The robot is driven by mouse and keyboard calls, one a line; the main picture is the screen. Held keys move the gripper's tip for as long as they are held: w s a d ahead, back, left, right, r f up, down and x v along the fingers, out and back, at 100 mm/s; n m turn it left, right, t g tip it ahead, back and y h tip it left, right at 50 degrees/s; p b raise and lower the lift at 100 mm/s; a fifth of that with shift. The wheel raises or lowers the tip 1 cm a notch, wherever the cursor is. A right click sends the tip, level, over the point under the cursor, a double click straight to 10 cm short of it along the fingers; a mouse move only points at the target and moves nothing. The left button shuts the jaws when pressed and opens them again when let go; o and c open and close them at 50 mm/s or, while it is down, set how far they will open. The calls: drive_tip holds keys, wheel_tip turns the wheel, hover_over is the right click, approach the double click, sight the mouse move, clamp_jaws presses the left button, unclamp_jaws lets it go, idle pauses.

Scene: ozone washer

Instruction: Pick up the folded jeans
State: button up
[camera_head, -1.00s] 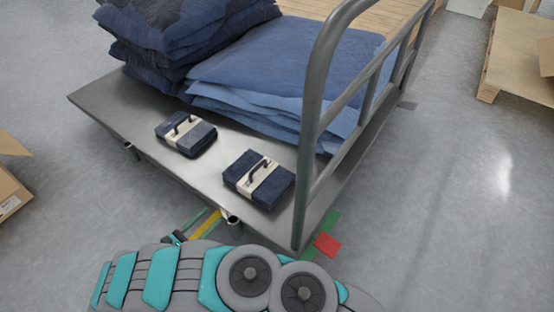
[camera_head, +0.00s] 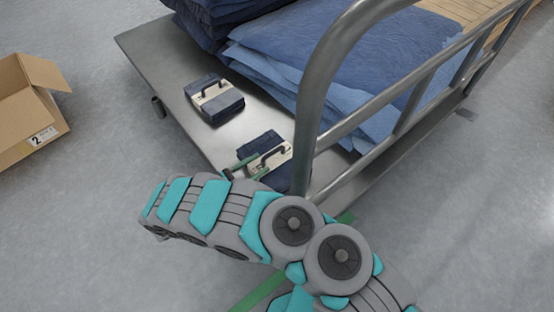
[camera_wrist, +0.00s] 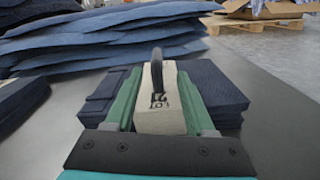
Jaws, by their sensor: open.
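Two folded dark-blue jeans bundles, each with a pale band and a dark handle, lie on the metal cart deck (camera_head: 165,60). The farther bundle (camera_head: 214,99) is at the deck's left edge. The nearer bundle (camera_head: 262,145) is by the cart's rail and partly hidden by my arm. In the wrist view this bundle (camera_wrist: 224,88) is straight ahead, its band marked "LOT". My gripper (camera_wrist: 160,92) is open, its green fingers on either side of the band and handle. Whether they touch the bundle cannot be told. My gripper also shows in the head view (camera_head: 240,168).
Large stacks of blue denim (camera_head: 350,45) stand behind the bundles. The metal rail (camera_head: 312,90) rises close to the right of the nearer bundle. An open cardboard box (camera_head: 28,105) is on the floor at left.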

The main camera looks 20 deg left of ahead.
sight(273, 151)
drive_tip(key=shift+r+x, duration=0.2)
drive_tip(key=shift+x, duration=1.5)
drive_tip(key=shift+r+x, duration=0.2)
drive_tip(key=shift+x, duration=1.45)
drive_tip(key=shift+w+a, duration=0.1)
drive_tip(key=shift+a, duration=0.1)
clamp_jaws()
drive_tip(key=shift+r, duration=0.1)
